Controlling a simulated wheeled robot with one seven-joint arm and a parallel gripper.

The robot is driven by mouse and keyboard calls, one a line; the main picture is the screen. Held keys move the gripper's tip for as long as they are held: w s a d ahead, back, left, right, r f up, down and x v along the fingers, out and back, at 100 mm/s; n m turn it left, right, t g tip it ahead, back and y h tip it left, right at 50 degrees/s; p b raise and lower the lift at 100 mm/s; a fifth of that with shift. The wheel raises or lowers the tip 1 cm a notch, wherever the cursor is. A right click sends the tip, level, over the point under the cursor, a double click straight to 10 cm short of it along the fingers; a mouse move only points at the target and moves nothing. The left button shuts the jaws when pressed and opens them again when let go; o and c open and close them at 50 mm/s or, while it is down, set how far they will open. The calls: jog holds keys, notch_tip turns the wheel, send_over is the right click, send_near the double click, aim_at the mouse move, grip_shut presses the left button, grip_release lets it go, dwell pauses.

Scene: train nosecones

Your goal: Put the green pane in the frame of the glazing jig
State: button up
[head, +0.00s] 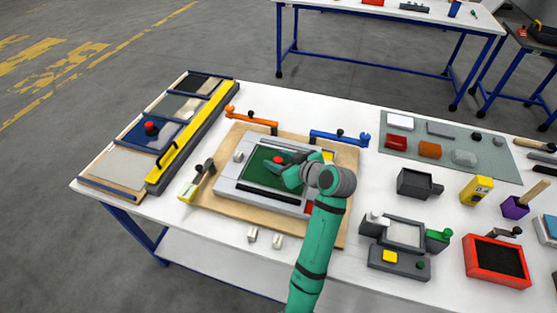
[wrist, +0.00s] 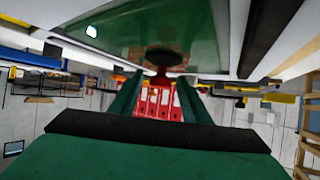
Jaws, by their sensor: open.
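The green pane (head: 262,174) lies within the grey frame of the glazing jig (head: 232,184); I cannot tell if it sits flush all round. A red knob (head: 277,160) on a dark base stands on the pane. My gripper (head: 288,172) is right at the knob, low over the pane. In the wrist view the pane (wrist: 130,30) fills the top, and the knob (wrist: 163,76) shows beyond and between the fingertips of my open gripper (wrist: 158,92). My gripper and wrist hide the right part of the pane and frame.
The jig's wooden board (head: 222,207) carries an orange clamp (head: 252,118), a blue clamp (head: 340,137) and a yellow-handled clamp (head: 196,182). A rack (head: 120,183) with several panes and a yellow bar (head: 190,140) stands left. Fixtures and a grey mat (head: 400,165) occupy the right.

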jog(key=v, duration=1.2)
